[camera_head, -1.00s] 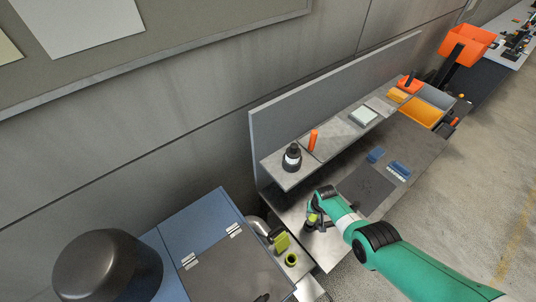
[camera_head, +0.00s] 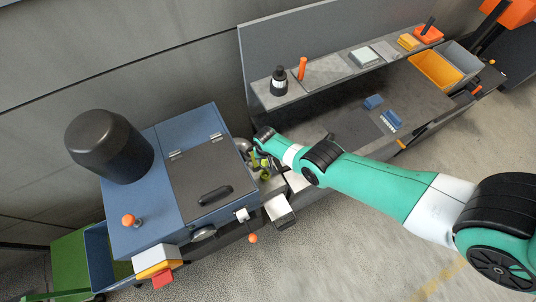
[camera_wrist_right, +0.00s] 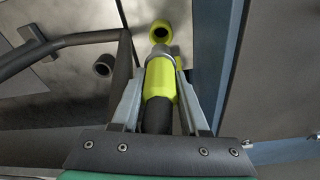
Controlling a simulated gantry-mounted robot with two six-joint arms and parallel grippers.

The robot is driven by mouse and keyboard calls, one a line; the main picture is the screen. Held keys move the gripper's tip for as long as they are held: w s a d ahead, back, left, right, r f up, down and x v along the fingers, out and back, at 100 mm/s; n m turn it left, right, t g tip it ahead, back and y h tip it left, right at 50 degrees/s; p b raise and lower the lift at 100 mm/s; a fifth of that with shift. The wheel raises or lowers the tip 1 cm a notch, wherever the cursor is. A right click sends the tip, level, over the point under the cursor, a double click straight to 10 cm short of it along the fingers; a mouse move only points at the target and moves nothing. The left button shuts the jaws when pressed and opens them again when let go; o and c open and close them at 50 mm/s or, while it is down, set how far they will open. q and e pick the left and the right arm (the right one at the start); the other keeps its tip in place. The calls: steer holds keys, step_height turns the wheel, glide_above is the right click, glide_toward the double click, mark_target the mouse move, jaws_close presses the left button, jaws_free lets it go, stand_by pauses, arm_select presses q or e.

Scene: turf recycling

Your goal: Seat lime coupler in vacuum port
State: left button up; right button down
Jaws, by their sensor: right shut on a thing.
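In the right wrist view the lime coupler (camera_wrist_right: 160,80) sits between the fingers of my right gripper (camera_wrist_right: 157,72), which is shut on it. The coupler has a grey front end and a black rear part. A lime ring, apparently the vacuum port (camera_wrist_right: 161,31), lies just ahead of the coupler's front end, and the two look apart. In the head view my right gripper (camera_head: 262,148) is beside the blue machine, above small lime parts (camera_head: 265,176); the coupler is hard to tell there. My left gripper is not in view.
The blue machine (camera_head: 165,145) with a dark lid stands left of the gripper. A grey tube (camera_wrist_right: 75,40) runs close to the left finger in the right wrist view, near a dark round hole (camera_wrist_right: 104,66). The shelf bench (camera_head: 350,120) extends to the right.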

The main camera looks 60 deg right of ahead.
mark_target(265, 165)
steer(key=shift+f, duration=0.1)
step_height(265, 165, down, 6)
steer(key=b, duration=0.5)
steer(key=shift+b, duration=0.4)
steer(key=shift+f+b, duration=2.65)
steer(key=shift+b, duration=0.2)
stand_by(0.4)
steer(key=shift+c, duration=1.7)
jaws_free()
steer(key=shift+r, duration=0.15)
steer(key=r+p, duration=0.3)
steer(key=a+r+p, duration=0.1)
steer(key=r+p, duration=0.3)
steer(key=s+r+p, duration=0.1)
steer(key=r+p, duration=0.3)
steer(key=shift+a, duration=0.25)
steer(key=shift+r+p, duration=0.2)
steer(key=shift+p, duration=0.25)
steer(key=shift+s+f, duration=0.1)
steer(key=shift+s, duration=0.05)
